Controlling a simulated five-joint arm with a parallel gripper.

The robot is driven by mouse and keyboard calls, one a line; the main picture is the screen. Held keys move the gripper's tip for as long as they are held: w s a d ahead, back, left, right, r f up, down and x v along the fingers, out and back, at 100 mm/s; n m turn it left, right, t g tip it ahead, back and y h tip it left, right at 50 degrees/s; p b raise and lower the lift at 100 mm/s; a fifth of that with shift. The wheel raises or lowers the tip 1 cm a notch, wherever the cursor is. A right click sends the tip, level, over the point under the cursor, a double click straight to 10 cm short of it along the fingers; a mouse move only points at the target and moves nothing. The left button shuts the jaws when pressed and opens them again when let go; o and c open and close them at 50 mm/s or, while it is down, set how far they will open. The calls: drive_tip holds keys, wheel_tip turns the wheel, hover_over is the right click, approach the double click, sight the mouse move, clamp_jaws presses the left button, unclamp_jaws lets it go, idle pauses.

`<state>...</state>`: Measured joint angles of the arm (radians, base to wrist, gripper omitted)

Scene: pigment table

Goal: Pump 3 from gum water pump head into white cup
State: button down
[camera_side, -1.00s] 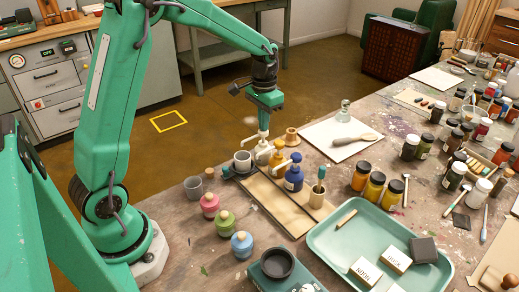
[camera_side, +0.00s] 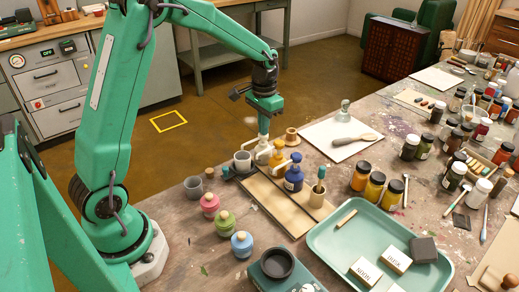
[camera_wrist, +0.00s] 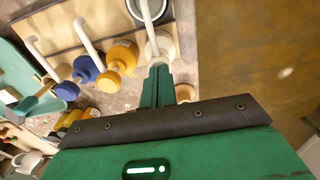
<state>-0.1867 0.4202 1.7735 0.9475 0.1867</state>
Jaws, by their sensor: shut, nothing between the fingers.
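My gripper (camera_side: 264,130) is shut and empty, pointing down onto the cream-white pump head (camera_side: 263,142) at the far end of the pump row. In the wrist view its fingertips (camera_wrist: 158,70) meet the top of the cream pump head (camera_wrist: 160,46), and appear to touch it. A long white spout runs from this head toward the white cup (camera_side: 243,160). The cup's rim also shows at the top of the wrist view (camera_wrist: 150,20). The pump's bottle is mostly hidden. I cannot read which pump holds gum water, or see the liquid in the cup.
A yellow pump bottle (camera_side: 277,155) and a blue pump bottle (camera_side: 293,176) stand close beside the cream pump. A grey cup (camera_side: 194,187) and pink, green and blue bottles stand nearer my base. A wooden spool (camera_side: 291,136) is just behind. A green tray (camera_side: 335,240) lies at the front.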

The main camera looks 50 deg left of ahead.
drive_tip(key=shift+r, duration=1.35)
wheel_tip(320, 180, up, 6)
idle(0.9)
drive_tip(key=s+d+r+t, duration=0.3)
drive_tip(key=s+d+r, duration=0.25)
drive_tip(key=s, duration=0.45)
drive_tip(key=s+d+t, duration=0.2)
drive_tip(key=s+d, duration=0.1)
drive_tip(key=s, duration=0.9)
drive_tip(key=shift+s+f+t, duration=0.3)
